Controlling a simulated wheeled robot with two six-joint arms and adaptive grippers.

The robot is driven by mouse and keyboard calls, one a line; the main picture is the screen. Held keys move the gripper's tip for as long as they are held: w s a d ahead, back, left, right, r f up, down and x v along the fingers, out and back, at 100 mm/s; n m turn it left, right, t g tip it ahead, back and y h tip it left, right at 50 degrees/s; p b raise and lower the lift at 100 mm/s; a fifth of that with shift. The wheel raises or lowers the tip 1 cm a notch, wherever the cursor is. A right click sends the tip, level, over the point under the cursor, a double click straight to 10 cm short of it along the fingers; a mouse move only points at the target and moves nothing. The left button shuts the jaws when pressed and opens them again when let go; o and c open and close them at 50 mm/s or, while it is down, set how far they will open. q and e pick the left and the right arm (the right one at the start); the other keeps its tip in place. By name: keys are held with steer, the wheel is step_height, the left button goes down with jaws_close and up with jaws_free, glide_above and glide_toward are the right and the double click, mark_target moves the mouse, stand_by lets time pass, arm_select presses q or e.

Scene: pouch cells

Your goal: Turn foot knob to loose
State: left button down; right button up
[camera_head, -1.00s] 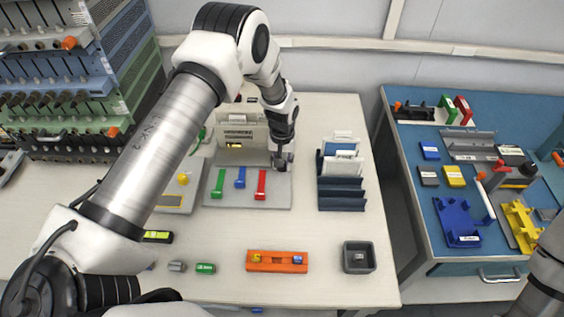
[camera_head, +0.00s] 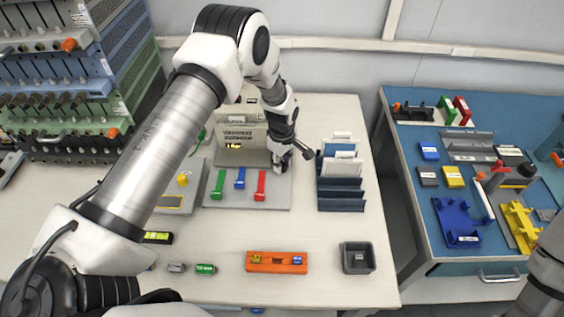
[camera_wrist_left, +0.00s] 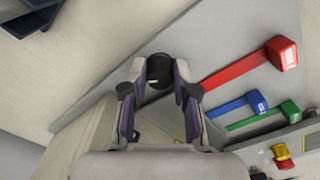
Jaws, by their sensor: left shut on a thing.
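A round black knob (camera_wrist_left: 159,70) sits between the fingertips of my left gripper (camera_wrist_left: 160,88) in the left wrist view, by the edge of a grey plate. The fingers are shut on it. In the head view my left gripper (camera_head: 280,163) is low at the back right corner of the grey plate (camera_head: 225,199), beside the beige machine (camera_head: 237,135). The knob is hidden there by the gripper. A dark rod-like part (camera_head: 303,149) sticks out right of the gripper; I cannot tell what it belongs to. My right gripper is out of view.
Red (camera_head: 260,186), blue (camera_head: 240,178) and green (camera_head: 218,184) levers stand on the plate. A dark blue slotted rack (camera_head: 341,195) is close on the right. An orange holder (camera_head: 276,262) and a grey bin (camera_head: 358,258) lie in front, with bare tabletop between.

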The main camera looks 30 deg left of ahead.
arm_select(q)
steer(key=shift+s+f+n, duration=0.1)
steer(key=shift+n, duration=1)
steer(key=shift+s+f+n, duration=0.1)
steer(key=shift+n, duration=1)
steer(key=c, duration=0.9)
jaws_free()
steer(key=shift+w, duration=0.2)
steer(key=shift+r, duration=0.1)
steer(key=shift+r, duration=0.3)
step_height(320, 180, up, 11)
steer(key=shift+r, duration=0.15)
